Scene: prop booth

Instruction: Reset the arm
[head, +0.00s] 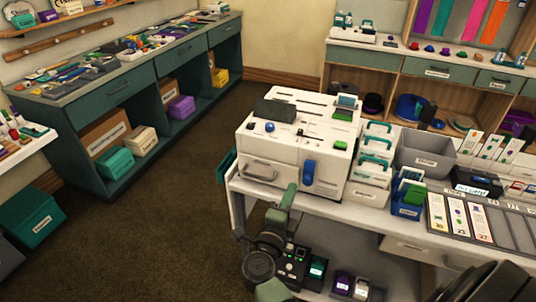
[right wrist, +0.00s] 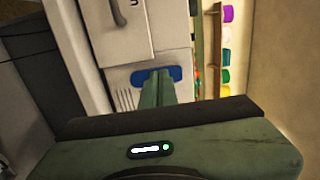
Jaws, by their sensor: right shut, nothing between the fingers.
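My right gripper (head: 290,190) is in front of the white cabinet-like machine (head: 270,153) on the white table. Its green fingers are shut and empty. In the right wrist view, the closed fingers (right wrist: 158,82) point at the machine's front and overlap the blue handle (right wrist: 178,73) in the picture. In the head view this blue handle (head: 308,172) is just right of and beyond the fingertips; I cannot tell whether they touch it. My left gripper is not in view.
A grey drawer handle (head: 260,172) sticks out from the machine's front. White trays (head: 370,172), a grey bin (head: 425,155) and a card rack (head: 480,225) stand to the right. Small devices (head: 342,284) sit on the lower shelf. The carpet (head: 180,215) to the left is clear.

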